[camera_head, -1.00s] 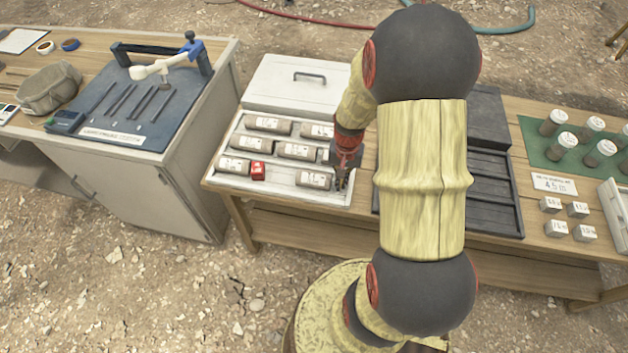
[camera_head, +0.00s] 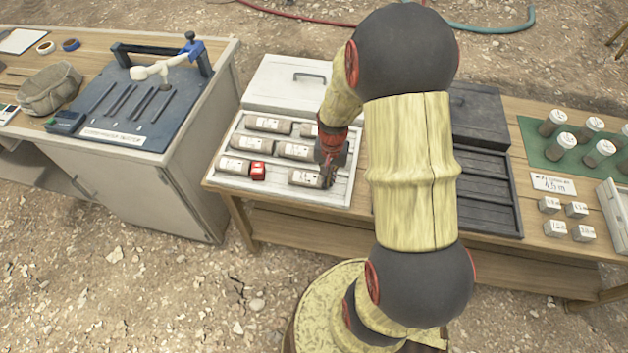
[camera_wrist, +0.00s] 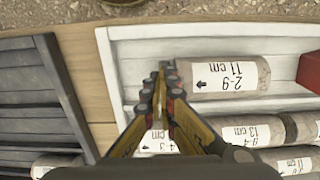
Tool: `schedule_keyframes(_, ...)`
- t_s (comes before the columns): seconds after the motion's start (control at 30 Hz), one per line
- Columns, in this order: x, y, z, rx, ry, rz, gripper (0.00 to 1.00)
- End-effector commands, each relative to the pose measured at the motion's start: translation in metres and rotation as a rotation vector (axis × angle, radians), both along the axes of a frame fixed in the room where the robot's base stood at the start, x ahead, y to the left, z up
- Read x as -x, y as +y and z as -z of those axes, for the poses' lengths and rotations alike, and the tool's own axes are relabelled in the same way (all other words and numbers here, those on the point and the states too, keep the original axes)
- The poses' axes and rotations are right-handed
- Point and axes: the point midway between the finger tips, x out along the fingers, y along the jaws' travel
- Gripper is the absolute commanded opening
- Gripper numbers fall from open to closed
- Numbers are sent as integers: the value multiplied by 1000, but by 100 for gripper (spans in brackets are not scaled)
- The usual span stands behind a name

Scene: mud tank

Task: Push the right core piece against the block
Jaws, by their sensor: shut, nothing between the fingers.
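The right core piece (camera_head: 305,178), a grey-brown cylinder with a white label, lies in the front row of the white tray (camera_head: 277,192). In the wrist view the core piece (camera_wrist: 228,78) reads "2-9 11 cm". The red block (camera_head: 258,172) sits left of it with a gap between them; the block (camera_wrist: 311,72) is partly cut off in the wrist view. My gripper (camera_head: 328,182) is shut and empty, low in the tray at the core's right end. In the wrist view my gripper (camera_wrist: 168,78) appears to touch that end, partly covering it.
Another core piece (camera_head: 233,165) lies left of the red block in the same row. Several more cores lie in the rows behind. A dark slotted tray (camera_head: 487,205) stands to the right. The front row's right end is clear.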

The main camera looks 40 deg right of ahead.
Motion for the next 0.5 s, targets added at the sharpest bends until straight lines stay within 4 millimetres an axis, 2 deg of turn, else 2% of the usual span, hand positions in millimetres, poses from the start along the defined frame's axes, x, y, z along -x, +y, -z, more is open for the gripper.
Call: schedule_keyframes(0.5, -17, 14, 0, 1, -1, 0, 0)
